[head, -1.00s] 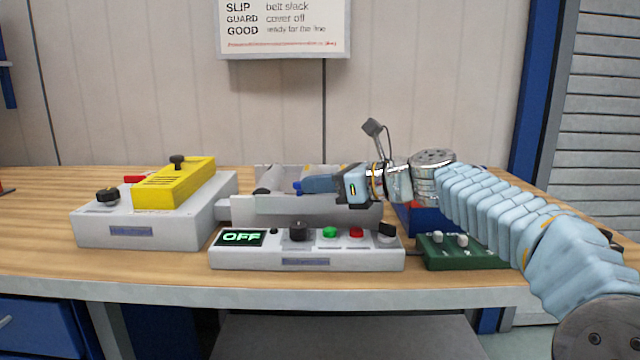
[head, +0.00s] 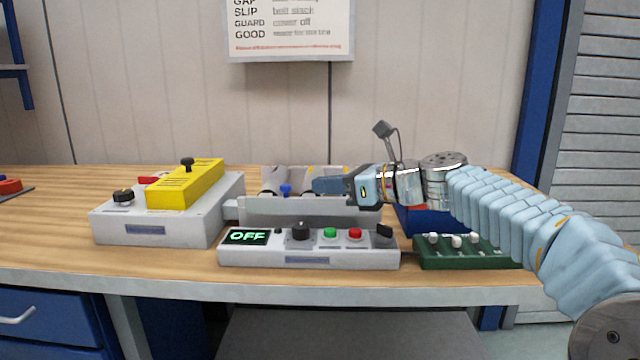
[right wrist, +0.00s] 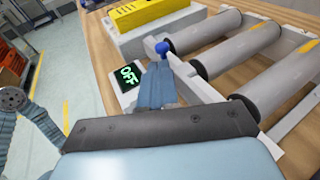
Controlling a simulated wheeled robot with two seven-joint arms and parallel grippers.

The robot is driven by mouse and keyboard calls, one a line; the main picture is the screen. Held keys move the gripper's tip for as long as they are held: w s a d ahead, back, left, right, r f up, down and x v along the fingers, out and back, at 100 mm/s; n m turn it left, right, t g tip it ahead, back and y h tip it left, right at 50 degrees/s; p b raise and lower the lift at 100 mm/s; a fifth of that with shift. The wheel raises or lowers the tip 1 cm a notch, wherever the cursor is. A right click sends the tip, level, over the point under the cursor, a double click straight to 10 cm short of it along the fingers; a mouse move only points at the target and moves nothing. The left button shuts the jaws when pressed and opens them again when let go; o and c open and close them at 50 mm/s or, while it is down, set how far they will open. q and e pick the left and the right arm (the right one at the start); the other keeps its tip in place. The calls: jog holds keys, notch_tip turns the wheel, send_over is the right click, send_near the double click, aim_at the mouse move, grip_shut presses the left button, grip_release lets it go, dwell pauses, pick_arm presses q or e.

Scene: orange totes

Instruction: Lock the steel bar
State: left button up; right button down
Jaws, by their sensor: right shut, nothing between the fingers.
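The grey steel bar (head: 300,209) runs along the front of the roller unit on the bench. A small blue knob (head: 286,189) stands at its back edge, left of my right gripper (head: 316,186). In the right wrist view, the blue knob (right wrist: 162,47) shows just beyond the fingertips of my right gripper (right wrist: 160,68). The fingers are shut with nothing between them. In the head view a small gap shows between fingertips and knob. The gripper hides part of the rollers. My left gripper is not in view.
A control box (head: 310,257) reading OFF stands in front of the bar. Left is a grey box (head: 155,230) with a yellow cover (head: 185,184). A green box (head: 470,252) with white knobs lies at right. Rollers (right wrist: 210,43) lie behind the bar.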

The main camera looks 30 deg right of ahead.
jog(key=v, duration=0.8)
jog(key=shift+d, duration=0.1)
